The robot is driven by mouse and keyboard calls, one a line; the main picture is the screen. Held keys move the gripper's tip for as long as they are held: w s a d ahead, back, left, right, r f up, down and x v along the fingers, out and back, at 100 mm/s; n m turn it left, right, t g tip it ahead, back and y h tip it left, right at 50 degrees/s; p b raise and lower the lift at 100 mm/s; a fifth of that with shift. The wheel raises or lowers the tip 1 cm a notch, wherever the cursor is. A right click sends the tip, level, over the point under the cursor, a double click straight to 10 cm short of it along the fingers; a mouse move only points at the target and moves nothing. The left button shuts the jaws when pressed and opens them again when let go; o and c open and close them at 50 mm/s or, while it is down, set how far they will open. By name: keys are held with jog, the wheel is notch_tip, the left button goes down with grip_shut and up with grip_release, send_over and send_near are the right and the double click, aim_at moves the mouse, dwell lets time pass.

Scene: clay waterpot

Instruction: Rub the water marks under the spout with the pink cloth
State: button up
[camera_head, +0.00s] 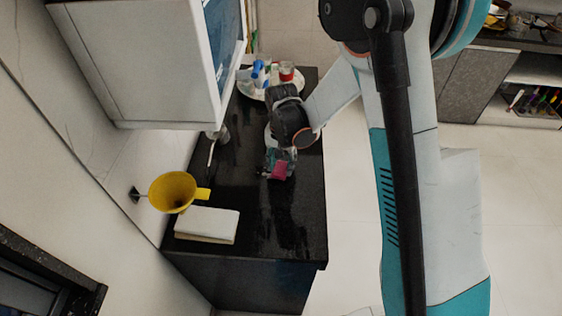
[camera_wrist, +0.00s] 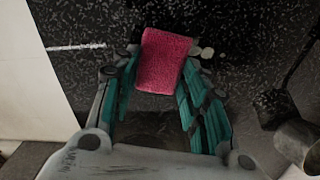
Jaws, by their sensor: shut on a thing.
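The pink cloth (camera_head: 282,171) is a small rough pad at the tip of my gripper (camera_head: 280,163), low over the black counter. In the wrist view the cloth (camera_wrist: 163,60) sits between the green-padded fingers of my gripper (camera_wrist: 160,75), which are shut on it. It looks to be at the counter surface, but contact is unclear. I cannot tell whether these are the water marks. A grey rounded vessel (camera_wrist: 300,142) is partly visible at the right; no spout is clearly recognisable.
On the black counter (camera_head: 245,225), a pale folded stack (camera_head: 207,222) lies at the front left. A yellow funnel-shaped thing (camera_head: 172,190) is by the wall. A tray (camera_head: 247,91) with cups stands at the back. A white cabinet (camera_head: 150,70) overhangs the left. The front right counter is clear.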

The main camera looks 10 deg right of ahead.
aim_at(258, 170)
jog(key=shift+f+b, duration=0.35)
jog(key=shift+f, duration=0.2)
jog(key=shift+a, duration=0.1)
jog(key=shift+w+a+b, duration=0.2)
jog(key=shift+w+a, duration=0.05)
jog(key=shift+a, duration=1)
jog(key=shift+w+a+b, duration=0.2)
jog(key=shift+w+a, duration=0.05)
jog(key=shift+a, duration=0.95)
jog(key=shift+w+a+b, duration=0.2)
jog(key=shift+w+a, duration=0.05)
jog(key=shift+a, duration=1)
